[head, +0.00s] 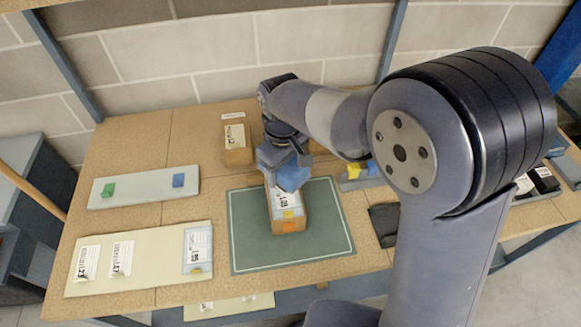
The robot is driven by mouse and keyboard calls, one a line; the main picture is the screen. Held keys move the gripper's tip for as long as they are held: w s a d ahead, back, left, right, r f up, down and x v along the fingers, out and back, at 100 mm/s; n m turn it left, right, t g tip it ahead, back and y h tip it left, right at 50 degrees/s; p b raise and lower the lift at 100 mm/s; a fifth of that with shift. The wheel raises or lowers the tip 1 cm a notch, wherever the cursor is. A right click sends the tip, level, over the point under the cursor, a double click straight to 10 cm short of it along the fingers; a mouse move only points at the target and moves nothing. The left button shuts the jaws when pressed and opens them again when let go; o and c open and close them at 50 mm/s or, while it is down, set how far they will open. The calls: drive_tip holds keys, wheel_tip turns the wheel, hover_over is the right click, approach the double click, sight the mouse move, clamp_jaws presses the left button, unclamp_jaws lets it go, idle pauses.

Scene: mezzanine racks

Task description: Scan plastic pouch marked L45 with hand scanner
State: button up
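A pale blue pouch (198,249) with a white printed label lies at the right end of the cream board, front left. Its mark is too small to read surely, so I cannot confirm L45. My gripper (290,182) points down over the far part of a brown box (289,222) with a white label and an orange patch, on the green mat (252,240). A blue part at its end hides some of the box. I cannot tell whether the fingers are open or whether they touch anything. I cannot clearly make out the hand scanner.
Two white-labelled items (88,262) (121,258) share the cream board (155,280). A grey strip (140,190) carries green and blue blocks. Another brown box (237,145) stands behind. A dark flat item (385,222) lies right of the mat. A black object (544,180) is far right.

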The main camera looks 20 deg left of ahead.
sight(285, 195)
drive_tip(key=shift+f+b, duration=2.55)
drive_tip(key=shift+f, duration=0.85)
drive_tip(key=shift+f+b, duration=0.6)
drive_tip(key=shift+f, duration=0.2)
drive_tip(key=shift+r, duration=0.15)
wheel_tip(285, 195, up, 7)
drive_tip(key=p, duration=0.5)
